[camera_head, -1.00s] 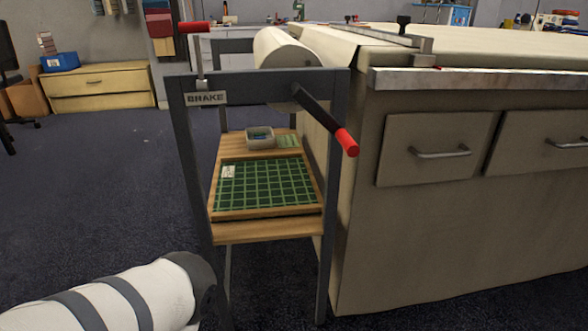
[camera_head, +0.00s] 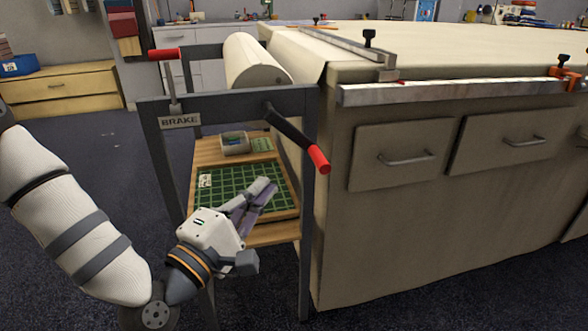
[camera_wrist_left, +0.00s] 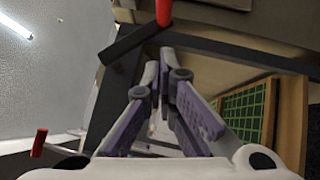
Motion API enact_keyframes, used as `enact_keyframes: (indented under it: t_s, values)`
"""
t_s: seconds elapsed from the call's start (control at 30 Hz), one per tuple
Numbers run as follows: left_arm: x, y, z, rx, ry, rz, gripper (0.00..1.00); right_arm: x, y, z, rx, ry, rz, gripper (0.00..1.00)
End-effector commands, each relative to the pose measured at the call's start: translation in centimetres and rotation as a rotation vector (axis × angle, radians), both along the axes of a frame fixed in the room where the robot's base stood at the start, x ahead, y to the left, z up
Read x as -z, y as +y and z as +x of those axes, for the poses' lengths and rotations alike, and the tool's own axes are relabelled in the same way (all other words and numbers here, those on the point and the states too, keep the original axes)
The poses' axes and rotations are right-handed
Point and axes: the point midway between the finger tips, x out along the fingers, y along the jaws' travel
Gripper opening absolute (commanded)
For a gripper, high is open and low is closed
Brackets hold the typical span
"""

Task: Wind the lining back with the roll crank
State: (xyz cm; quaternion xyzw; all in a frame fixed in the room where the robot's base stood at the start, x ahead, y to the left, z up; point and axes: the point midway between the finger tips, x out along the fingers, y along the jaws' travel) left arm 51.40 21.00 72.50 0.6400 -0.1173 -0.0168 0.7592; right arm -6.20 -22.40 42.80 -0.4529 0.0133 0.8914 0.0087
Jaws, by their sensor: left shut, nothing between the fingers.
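The roll crank is a black arm (camera_head: 290,130) with a red handle (camera_head: 319,159), on the right side of the grey stand at the table's end. Its handle also shows at the top of the left wrist view (camera_wrist_left: 164,12). The pale lining roll (camera_head: 250,64) lies across the top of the stand. A second red-handled lever (camera_head: 165,54) stands upright above the BRAKE plate (camera_head: 180,121). My left gripper (camera_head: 266,186) is shut and empty, in front of the stand's shelf, below and left of the crank handle. My right gripper is not in view.
The stand's wooden shelf holds a green gridded board (camera_head: 215,195) and a small grey box (camera_head: 236,144). The cloth-covered table (camera_head: 420,230) with drawers fills the right. A metal bar (camera_head: 450,92) runs along its edge. Dark floor is open at the left.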

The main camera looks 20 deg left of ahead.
Motion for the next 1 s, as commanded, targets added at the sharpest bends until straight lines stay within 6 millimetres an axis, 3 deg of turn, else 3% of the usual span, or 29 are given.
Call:
enact_keyframes:
  t_s: [0.2, 0.3, 0.5, 1.0]
  values:
    - [-0.6, -1.1, 4.4, 0.003, 0.000, 0.002, 0.00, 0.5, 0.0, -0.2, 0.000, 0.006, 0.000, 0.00]
    - [-0.9, -2.6, 5.2, 0.003, 0.002, 0.001, 0.00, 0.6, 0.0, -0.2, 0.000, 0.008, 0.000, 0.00]
    - [-1.3, -3.9, 6.1, 0.001, 0.004, 0.002, 0.00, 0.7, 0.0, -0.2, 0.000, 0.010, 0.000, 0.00]
    - [-1.3, -4.1, 6.3, 0.001, -0.006, -0.013, 0.00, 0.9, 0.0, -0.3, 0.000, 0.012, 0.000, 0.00]
